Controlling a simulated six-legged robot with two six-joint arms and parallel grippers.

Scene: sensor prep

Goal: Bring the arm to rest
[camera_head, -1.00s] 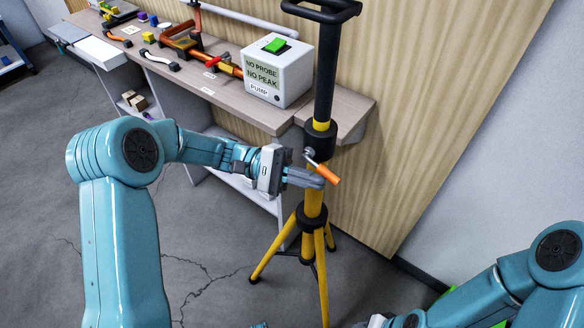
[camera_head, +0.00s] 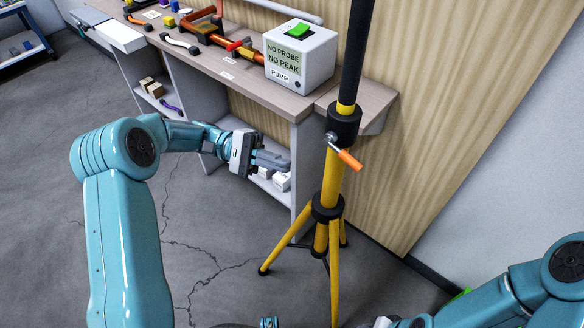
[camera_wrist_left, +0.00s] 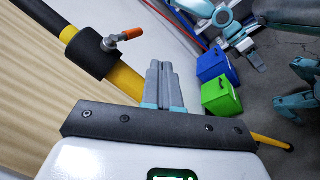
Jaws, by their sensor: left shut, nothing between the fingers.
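My left gripper (camera_head: 272,161) is shut and empty, in the air in front of the bench. It is left of the yellow and black tripod stand (camera_head: 333,190) and apart from it. The stand's orange-handled crank (camera_head: 348,158) is to the right of the fingers. In the left wrist view my left gripper's fingers (camera_wrist_left: 162,82) lie together, and the crank (camera_wrist_left: 128,35) is up and to the left of them. My right arm (camera_head: 500,295) comes in at the lower right; its gripper cannot be made out clearly.
The bench (camera_head: 225,75) behind holds a white pump box (camera_head: 300,62) with a green switch, plus several tools. White items (camera_head: 281,180) sit on its lower shelf. A blue bin (camera_wrist_left: 213,65) and a green bin (camera_wrist_left: 221,97) stand on the floor. The grey floor at left is clear.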

